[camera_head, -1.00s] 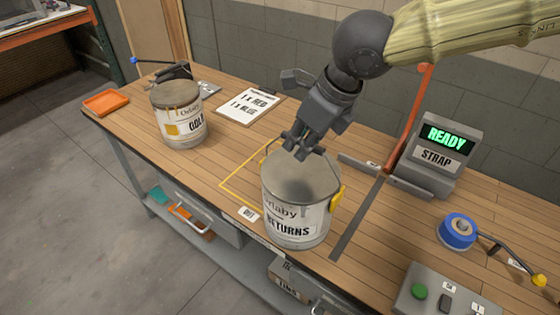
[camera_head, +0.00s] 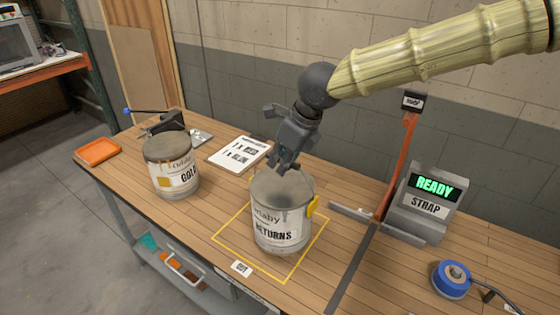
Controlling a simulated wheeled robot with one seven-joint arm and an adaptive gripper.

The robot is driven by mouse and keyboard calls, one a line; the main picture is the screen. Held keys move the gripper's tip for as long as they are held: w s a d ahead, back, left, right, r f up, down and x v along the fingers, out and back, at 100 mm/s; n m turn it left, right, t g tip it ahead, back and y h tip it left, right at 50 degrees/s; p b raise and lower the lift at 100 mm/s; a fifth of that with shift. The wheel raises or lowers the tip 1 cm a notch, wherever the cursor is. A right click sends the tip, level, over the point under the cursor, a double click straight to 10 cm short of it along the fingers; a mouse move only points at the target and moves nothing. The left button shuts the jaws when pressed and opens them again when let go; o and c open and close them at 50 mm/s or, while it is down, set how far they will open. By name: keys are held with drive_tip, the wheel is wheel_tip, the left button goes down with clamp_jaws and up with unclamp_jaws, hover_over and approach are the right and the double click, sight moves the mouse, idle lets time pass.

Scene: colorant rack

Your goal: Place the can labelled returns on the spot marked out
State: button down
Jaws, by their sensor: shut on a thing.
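The can labelled RETURNS (camera_head: 281,222) is upright, within the yellow outlined square (camera_head: 302,267) on the bench as seen from the head camera. I cannot tell whether its base touches the bench. A yellow piece shows on its right side. My gripper (camera_head: 284,168) is above the can's lid, pointing down, and is shut on the can at its top. The exact grip point is partly hidden by the fingers. A small label card (camera_head: 241,267) lies at the square's front edge.
A can labelled GOLD (camera_head: 172,170) stands to the left, with an orange tray (camera_head: 98,151) beyond. A printed sheet (camera_head: 240,152) lies behind. To the right are a dark strip across the bench, a READY/STRAP unit (camera_head: 432,195), an orange post (camera_head: 397,165) and a blue tape roll (camera_head: 451,279).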

sight(275, 175)
drive_tip(key=shift+w+a+p, duration=0.15)
drive_tip(key=shift+w+p, duration=0.25)
drive_tip(key=shift+w, duration=1)
drive_tip(key=shift+f+p, duration=0.5)
drive_tip(key=shift+f, duration=1.5)
drive_tip(key=c, duration=1.4)
unclamp_jaws()
drive_tip(key=shift+c, duration=0.2)
drive_tip(key=b+v, duration=0.2)
drive_tip(key=v, duration=1)
drive_tip(key=shift+r, duration=0.25)
